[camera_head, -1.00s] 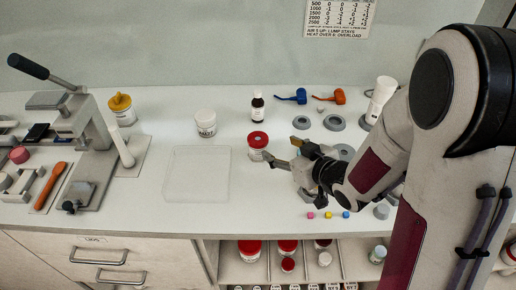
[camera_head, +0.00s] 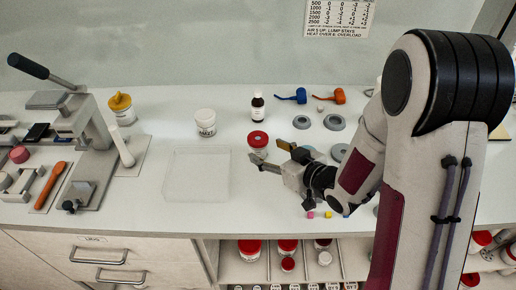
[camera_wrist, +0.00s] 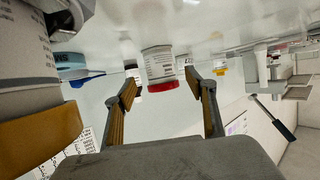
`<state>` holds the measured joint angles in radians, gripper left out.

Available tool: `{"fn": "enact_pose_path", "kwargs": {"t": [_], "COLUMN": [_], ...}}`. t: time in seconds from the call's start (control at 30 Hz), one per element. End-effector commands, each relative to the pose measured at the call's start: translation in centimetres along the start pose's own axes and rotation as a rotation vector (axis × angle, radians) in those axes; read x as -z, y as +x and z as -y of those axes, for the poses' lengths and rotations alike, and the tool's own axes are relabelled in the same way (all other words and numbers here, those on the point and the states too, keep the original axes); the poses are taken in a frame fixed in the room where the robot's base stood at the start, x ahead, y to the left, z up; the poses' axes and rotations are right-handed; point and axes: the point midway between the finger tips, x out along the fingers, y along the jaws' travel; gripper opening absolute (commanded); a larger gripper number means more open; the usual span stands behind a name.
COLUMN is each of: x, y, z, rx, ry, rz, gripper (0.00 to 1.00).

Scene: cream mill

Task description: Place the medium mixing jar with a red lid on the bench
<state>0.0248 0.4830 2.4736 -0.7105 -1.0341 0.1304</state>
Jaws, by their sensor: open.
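A white jar with a red lid (camera_head: 257,138) stands upright on the white bench (camera_head: 240,210), right of the clear flat tray. My gripper (camera_head: 266,151) is open at the jar's near right side, its fingertips close to it. The gripper partly hides the jar's lower body. In the wrist view, which is upside down, the jar (camera_wrist: 158,62) shows between and beyond the two open fingers (camera_wrist: 162,84). I cannot tell if either finger touches it. Other red-lidded jars (camera_head: 249,248) stand on the shelf below the bench.
A clear tray (camera_head: 195,180) lies left of the jar. A white tub (camera_head: 205,122), a brown bottle (camera_head: 257,106) and blue (camera_head: 292,96) and orange (camera_head: 331,96) tools stand behind. Grey round pieces lie right. A lever press (camera_head: 80,120) stands far left.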

Motion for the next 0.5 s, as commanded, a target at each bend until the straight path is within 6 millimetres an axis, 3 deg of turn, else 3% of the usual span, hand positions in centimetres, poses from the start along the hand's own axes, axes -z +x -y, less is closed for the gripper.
{"fn": "enact_pose_path", "kwargs": {"t": [0.13, 0.5], "x": [-0.02, -0.01], "y": [0.88, 1.02], "z": [0.05, 0.03], "rx": [0.001, 0.000], "ry": [-0.001, 0.000], "rz": [0.000, 0.000], "gripper": [0.56, 0.56]}}
